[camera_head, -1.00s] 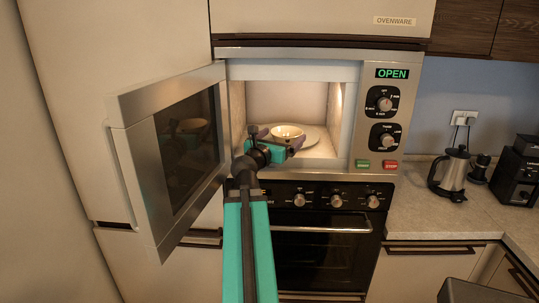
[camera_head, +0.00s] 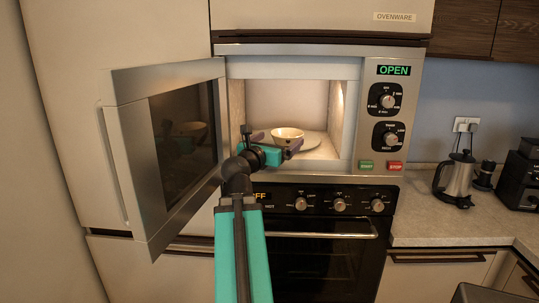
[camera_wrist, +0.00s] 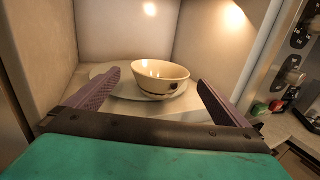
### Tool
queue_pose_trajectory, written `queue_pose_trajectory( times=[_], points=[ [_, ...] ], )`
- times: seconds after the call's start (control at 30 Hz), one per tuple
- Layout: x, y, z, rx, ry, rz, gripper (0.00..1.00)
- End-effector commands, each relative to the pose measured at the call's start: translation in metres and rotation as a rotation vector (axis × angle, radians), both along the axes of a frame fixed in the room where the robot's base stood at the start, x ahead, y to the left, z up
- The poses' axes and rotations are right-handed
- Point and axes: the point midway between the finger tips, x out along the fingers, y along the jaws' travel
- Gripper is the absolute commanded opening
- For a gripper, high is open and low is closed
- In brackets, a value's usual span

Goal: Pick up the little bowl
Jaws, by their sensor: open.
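The little bowl (camera_head: 287,134) is cream with a dark mark on its side. It stands upright on a plate (camera_head: 314,142) inside the open microwave. In the wrist view the bowl (camera_wrist: 160,78) lies ahead, between the lines of my two purple fingers, with the plate's rim (camera_wrist: 128,92) showing around it. My gripper (camera_head: 275,143) is open and empty at the microwave's mouth, in front of the bowl. In the wrist view my gripper (camera_wrist: 158,92) has its fingers spread wide, with no clear contact with the bowl.
The microwave door (camera_head: 130,110) stands open to the left of my arm. The cavity's side wall (camera_head: 337,115) and the control panel (camera_head: 388,115) bound the right. An oven (camera_head: 320,240) is below.

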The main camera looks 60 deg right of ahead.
Motion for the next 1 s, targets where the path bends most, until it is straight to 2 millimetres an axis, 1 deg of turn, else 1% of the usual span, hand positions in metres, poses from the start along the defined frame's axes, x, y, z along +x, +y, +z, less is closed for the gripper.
queue_pose_trajectory(
  times=[0.03, 0.1, 0.77, 1.0],
  points=[
    [0.000, 0.002, -0.003, -0.001, -0.001, 0.001, 1.00],
    [0.000, 0.005, -0.004, -0.001, 0.000, 0.001, 1.00],
    [-0.001, 0.037, -0.004, 0.000, 0.000, 0.000, 1.00],
    [0.000, 0.051, -0.003, -0.001, -0.001, 0.001, 1.00]
  ],
)
